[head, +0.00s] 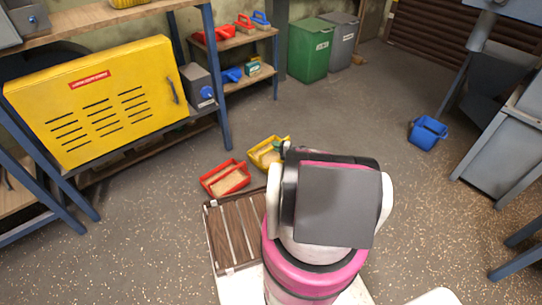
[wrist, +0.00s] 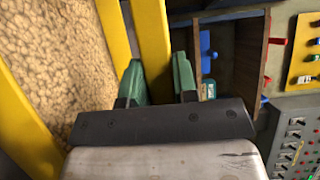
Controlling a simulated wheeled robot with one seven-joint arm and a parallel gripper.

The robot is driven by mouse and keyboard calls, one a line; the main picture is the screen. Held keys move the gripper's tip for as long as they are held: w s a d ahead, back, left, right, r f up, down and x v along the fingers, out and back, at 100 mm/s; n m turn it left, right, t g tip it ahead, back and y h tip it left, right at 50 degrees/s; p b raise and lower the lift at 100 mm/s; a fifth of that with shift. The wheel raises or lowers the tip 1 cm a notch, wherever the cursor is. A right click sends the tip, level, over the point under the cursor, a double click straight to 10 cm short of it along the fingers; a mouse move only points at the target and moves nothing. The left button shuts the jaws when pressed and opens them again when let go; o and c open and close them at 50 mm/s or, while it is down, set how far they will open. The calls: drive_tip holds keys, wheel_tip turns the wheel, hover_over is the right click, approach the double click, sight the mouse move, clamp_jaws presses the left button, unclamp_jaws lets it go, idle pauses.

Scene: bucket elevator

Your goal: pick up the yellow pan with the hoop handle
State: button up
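The yellow pan (head: 256,146) stands on the floor beyond my arm in the head view, with tan grains in it. My arm covers its right part. In the wrist view, the pan's yellow rim (wrist: 20,125) and grains fill the left side. My gripper (wrist: 158,72) has its green fingers on either side of a yellow bar (wrist: 152,35), which looks like the hoop handle. In the head view, my gripper is mostly hidden behind my arm.
A red pan (head: 240,165) with grains stands just left of the yellow one. A slatted wooden tray (head: 233,232) lies beside my body. A yellow cabinet (head: 100,100) and shelves (head: 240,42) stand at the left. A blue bucket (head: 427,133) is at the right, with clear floor between.

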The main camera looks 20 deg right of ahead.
clamp_jaws()
idle(1.0)
drive_tip(key=shift+r, duration=0.1)
